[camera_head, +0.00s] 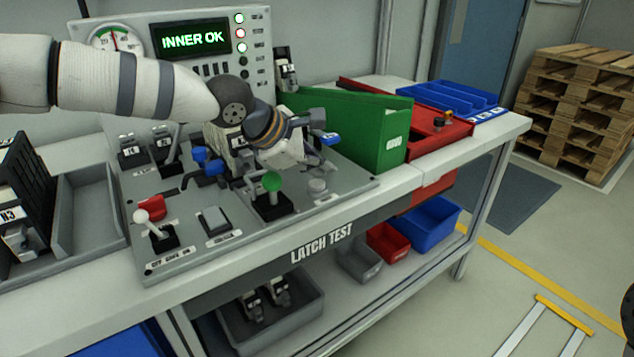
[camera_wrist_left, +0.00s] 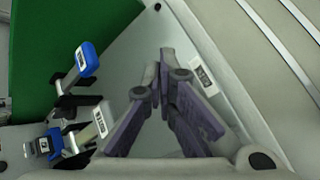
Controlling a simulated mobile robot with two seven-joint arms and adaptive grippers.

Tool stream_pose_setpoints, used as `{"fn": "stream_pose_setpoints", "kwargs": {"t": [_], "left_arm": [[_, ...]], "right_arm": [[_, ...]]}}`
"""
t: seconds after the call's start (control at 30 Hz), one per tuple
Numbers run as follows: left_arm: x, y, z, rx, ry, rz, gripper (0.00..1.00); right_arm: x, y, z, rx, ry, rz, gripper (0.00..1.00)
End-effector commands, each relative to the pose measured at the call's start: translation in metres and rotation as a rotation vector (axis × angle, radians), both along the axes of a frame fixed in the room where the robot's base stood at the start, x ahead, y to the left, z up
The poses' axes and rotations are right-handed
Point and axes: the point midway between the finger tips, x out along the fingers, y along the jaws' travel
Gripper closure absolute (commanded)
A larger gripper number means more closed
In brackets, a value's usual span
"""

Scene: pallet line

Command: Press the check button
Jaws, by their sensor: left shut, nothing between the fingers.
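The latch test panel (camera_head: 240,240) lies on the bench. My left gripper (camera_head: 316,162) is shut and empty, just above and behind the round button. In the left wrist view its fingertips (camera_wrist_left: 165,60) meet over the grey panel surface (camera_wrist_left: 135,70); no button shows clearly there. My right gripper is not in view.
A green bin (camera_head: 370,135) stands close on the right. The display (camera_head: 190,38) behind reads INNER OK.

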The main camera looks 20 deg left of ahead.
Motion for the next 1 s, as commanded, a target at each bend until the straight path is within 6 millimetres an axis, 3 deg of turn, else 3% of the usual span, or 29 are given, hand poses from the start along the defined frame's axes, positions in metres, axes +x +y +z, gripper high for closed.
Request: {"fn": "stream_pose_setpoints", "kwargs": {"t": [1.0], "left_arm": [[0.0,0.0,-0.0075,-0.001,0.0,0.001,1.0]], "right_arm": [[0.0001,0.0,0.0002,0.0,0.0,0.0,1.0]]}}
